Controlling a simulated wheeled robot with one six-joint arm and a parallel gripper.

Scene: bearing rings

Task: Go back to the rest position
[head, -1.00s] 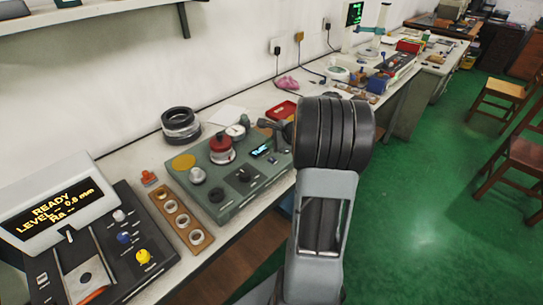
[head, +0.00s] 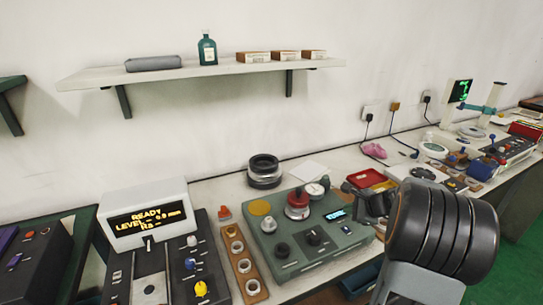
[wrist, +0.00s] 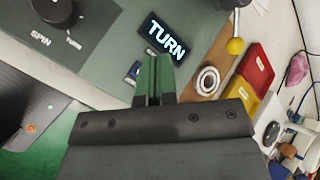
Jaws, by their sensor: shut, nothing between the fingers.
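My gripper shows in the wrist view (wrist: 154,70) with its two green fingers together and nothing between them. It is over the front right part of the grey-green test box (head: 283,238), near the box's lit display (wrist: 167,38) reading TURN. In the head view my arm is at the lower right, and its thick dark joint hides part of the bench. The gripper's dark end is beside the box's right side there, its fingertips too small to make out.
A wooden ring holder (head: 241,266) and a readout unit (head: 148,222) stand left of the box. Black rings (head: 264,172) are stacked behind. Red (head: 370,179) and yellow trays lie right of it. A wall shelf (head: 200,74) hangs above.

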